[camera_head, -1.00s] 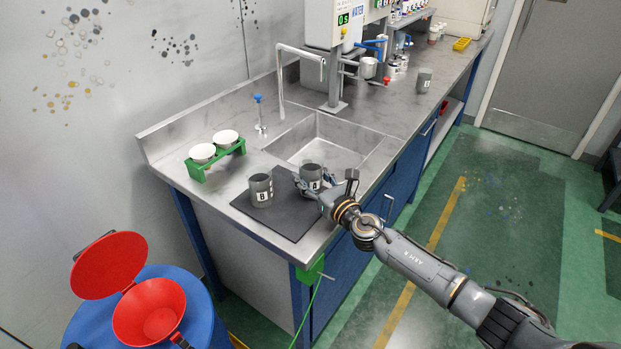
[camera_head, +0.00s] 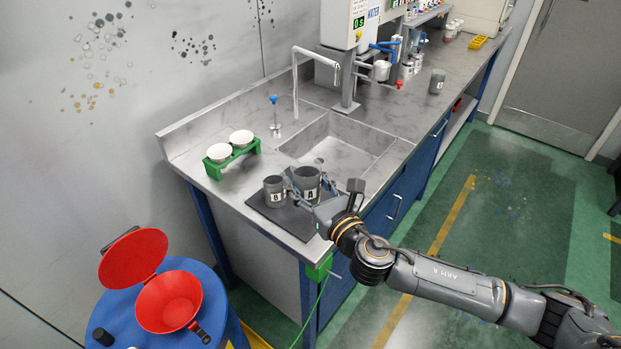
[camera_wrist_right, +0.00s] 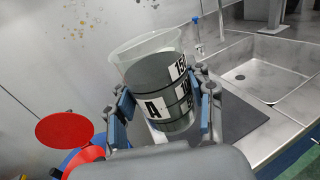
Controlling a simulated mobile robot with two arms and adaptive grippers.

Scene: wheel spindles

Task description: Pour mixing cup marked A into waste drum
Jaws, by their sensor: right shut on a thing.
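The grey mixing cup marked A (camera_head: 307,181) is held upright a little above the dark mat on the bench. Its label and dark grey inside also show in the right wrist view (camera_wrist_right: 158,82). My right gripper (camera_head: 308,194) is shut on this cup, with a blue-padded finger on each side of it. The blue waste drum (camera_head: 214,297) stands on the floor at the lower left. Its red funnel (camera_head: 168,300) is open, with the round red lid (camera_head: 133,257) tipped back. The gripper and cup are up and to the right of the drum. My left gripper is out of view.
A mixing cup marked B (camera_head: 274,191) stands on the dark mat (camera_head: 283,219), close left of cup A. A green rack (camera_head: 232,159) holds two white cups behind. The sink (camera_head: 337,142) lies behind cup A. Floor is free right of the bench.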

